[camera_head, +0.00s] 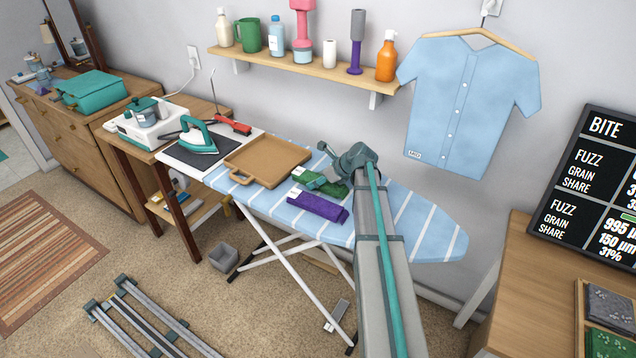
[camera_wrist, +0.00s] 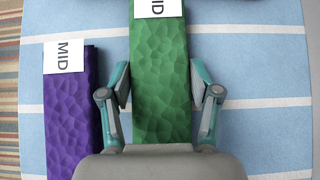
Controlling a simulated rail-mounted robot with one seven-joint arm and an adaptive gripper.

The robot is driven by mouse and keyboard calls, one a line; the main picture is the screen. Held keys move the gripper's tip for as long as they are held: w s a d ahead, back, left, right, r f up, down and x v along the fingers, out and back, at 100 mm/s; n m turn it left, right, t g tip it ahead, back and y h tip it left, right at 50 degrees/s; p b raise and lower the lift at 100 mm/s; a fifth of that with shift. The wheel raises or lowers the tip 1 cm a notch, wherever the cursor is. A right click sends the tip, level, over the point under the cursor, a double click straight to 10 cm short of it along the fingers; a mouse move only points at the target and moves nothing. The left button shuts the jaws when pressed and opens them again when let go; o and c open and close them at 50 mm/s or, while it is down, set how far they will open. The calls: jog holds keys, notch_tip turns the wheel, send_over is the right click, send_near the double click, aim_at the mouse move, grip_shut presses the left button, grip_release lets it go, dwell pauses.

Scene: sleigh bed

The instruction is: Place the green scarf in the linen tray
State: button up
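The green scarf (camera_head: 323,187) lies folded on the blue striped ironing board (camera_head: 430,217), with a white MID label at its end. In the wrist view the green scarf (camera_wrist: 160,80) runs between the two fingers of my gripper (camera_wrist: 160,88). The fingers are open, one on each side, with a narrow gap on both sides. In the head view my gripper (camera_head: 326,182) is low over the scarf and partly hides it. The linen tray appears to be the empty tan tray (camera_head: 268,158) with handles, left of the scarf on the board.
A folded purple scarf (camera_head: 317,208), also labelled MID, lies beside the green one, left of it in the wrist view (camera_wrist: 72,110). A teal iron (camera_head: 198,138) stands beyond the tray. A shelf (camera_head: 300,65) with bottles and a hanging blue shirt (camera_head: 470,100) are behind.

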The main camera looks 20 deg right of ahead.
jog(key=c, duration=0.6)
jog(key=shift+r, duration=0.2)
